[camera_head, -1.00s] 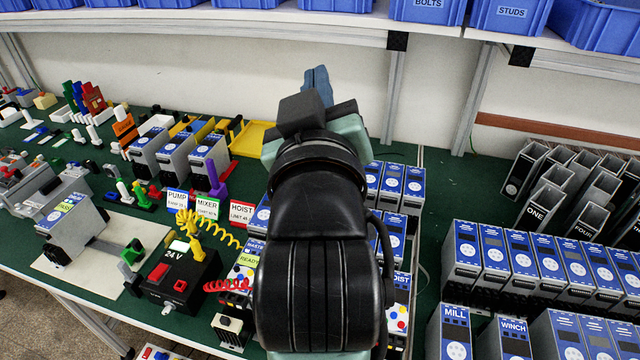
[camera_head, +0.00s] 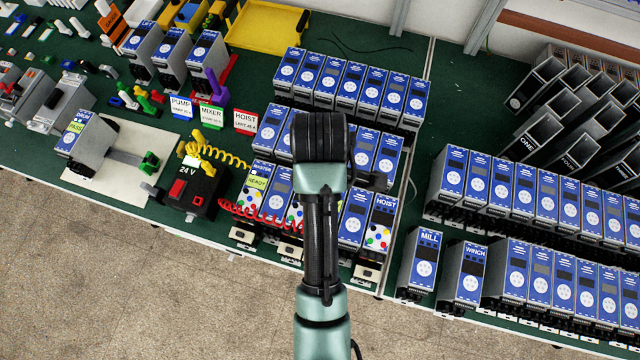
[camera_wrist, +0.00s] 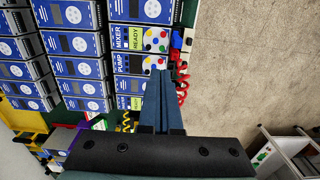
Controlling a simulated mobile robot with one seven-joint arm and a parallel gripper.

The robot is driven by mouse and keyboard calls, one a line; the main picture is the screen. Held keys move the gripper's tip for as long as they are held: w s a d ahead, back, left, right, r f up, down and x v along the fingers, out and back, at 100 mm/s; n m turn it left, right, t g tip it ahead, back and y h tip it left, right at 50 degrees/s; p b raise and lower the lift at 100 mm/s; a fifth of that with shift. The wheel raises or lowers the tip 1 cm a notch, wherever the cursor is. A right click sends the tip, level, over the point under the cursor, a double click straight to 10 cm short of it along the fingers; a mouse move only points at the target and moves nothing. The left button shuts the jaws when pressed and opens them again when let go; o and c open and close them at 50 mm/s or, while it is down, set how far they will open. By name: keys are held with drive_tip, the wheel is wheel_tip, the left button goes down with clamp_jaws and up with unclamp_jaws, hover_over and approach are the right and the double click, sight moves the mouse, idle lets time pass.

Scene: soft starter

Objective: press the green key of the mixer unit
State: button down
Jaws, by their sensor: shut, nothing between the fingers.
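The mixer unit (camera_wrist: 125,39) stands near the top of the wrist view, with a green READY display and a white panel of small coloured keys (camera_wrist: 155,39). Any contact cannot be told. In the head view my arm hides the gripper and part of the mixer unit (camera_head: 353,226).
A red coiled cable (camera_wrist: 182,88) runs close to the fingers. The hoist unit (camera_head: 382,216) stands right of the mixer unit. A black 24 V box (camera_head: 190,188) with a yellow coiled cable is at left. More blue-faced units (camera_head: 350,80) stand behind. Open floor lies in front.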

drive_tip(key=shift+s+f, duration=0.1)
drive_tip(key=shift+s, duration=0.05)
wheel_tip(320, 180, down, 14)
drive_tip(key=shift+r+b, duration=0.1)
drive_tip(key=shift+b, duration=1.15)
